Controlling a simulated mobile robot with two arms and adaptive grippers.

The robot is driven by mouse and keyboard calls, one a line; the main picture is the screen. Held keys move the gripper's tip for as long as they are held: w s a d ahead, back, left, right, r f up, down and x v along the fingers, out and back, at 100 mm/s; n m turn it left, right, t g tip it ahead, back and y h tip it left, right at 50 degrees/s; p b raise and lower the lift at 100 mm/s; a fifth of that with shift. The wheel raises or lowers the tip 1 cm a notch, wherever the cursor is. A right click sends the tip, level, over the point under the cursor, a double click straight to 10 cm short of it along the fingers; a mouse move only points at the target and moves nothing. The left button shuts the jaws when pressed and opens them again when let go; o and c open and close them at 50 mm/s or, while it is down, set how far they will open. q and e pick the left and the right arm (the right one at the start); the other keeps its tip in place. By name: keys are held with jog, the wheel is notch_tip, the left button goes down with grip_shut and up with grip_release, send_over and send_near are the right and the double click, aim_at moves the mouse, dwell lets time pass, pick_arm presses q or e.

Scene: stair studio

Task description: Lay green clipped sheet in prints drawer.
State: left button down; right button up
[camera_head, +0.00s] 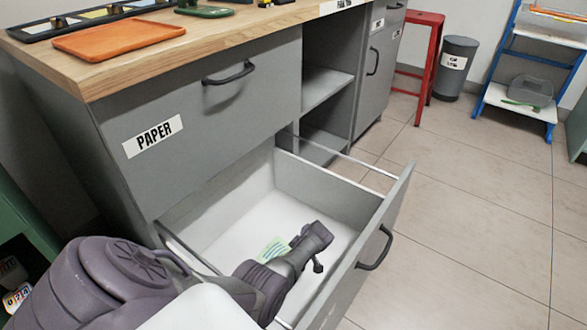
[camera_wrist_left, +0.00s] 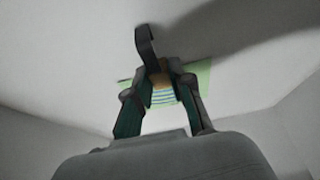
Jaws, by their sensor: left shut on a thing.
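The green clipped sheet (camera_head: 272,248), pale green with stripes, is inside the open lower drawer (camera_head: 290,177). In the left wrist view, the sheet (camera_wrist_left: 204,75) is partly hidden behind my fingers. My left gripper (camera_wrist_left: 161,82) is shut on it, at a small tan piece by the sheet. In the head view my left arm reaches down into the drawer, and its wrist covers part of the sheet. The sheet is low over the white drawer floor (camera_head: 235,228); I cannot tell whether it touches. My right gripper is not in view.
A closed drawer labelled PAPER (camera_head: 215,125) is above the open one. The open drawer's front (camera_head: 375,250) and side walls surround my arm. An orange tray (camera_head: 118,38) lies on the wooden counter. A red stool (camera_head: 425,60) and bin (camera_head: 457,68) stand beyond clear floor.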

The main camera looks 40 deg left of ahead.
pick_arm(q)
jog(key=c, duration=0.9)
grip_release()
jog(key=shift+c, duration=0.2)
